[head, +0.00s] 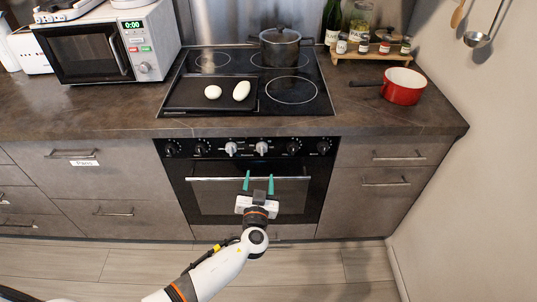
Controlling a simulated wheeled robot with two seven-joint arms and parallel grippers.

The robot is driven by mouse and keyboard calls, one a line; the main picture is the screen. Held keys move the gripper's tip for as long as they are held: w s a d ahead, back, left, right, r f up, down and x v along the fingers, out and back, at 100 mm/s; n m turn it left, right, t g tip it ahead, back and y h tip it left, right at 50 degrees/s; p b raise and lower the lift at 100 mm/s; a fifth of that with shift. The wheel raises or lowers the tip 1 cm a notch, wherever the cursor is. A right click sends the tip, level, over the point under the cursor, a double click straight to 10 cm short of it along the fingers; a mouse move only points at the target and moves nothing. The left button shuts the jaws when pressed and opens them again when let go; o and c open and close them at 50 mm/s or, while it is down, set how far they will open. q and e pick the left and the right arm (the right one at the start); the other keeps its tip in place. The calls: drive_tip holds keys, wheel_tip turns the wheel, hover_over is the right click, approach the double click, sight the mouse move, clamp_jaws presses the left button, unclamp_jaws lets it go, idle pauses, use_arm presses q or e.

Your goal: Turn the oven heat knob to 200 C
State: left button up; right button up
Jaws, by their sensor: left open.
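The oven (215,203) is in the middle of the head view, with its door shut. A row of knobs runs along its black control panel: black ones at both sides, and two silver ones, the left silver knob (231,148) and the right silver knob (262,148). Their markings are too small to read, and I cannot tell which one sets the heat. My left gripper (259,178) is open and empty in front of the oven door. Its teal fingers point up towards the panel, appearing just below the right silver knob and apart from it. My right gripper is not in view.
The oven door handle (210,179) runs across behind my left gripper. Above are the black hob (318,98), a tray (185,93) with two white items, and a dark pot (280,48). A red pan (403,87) stands right, a microwave (85,55) left. The floor is clear.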

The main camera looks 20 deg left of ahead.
sight(261, 153)
use_arm(q)
drive_tip(key=x, duration=1.1)
drive_tip(key=shift+w+a+f, duration=0.1)
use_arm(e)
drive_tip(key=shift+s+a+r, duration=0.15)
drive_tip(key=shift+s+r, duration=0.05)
use_arm(q)
drive_tip(key=c, duration=1)
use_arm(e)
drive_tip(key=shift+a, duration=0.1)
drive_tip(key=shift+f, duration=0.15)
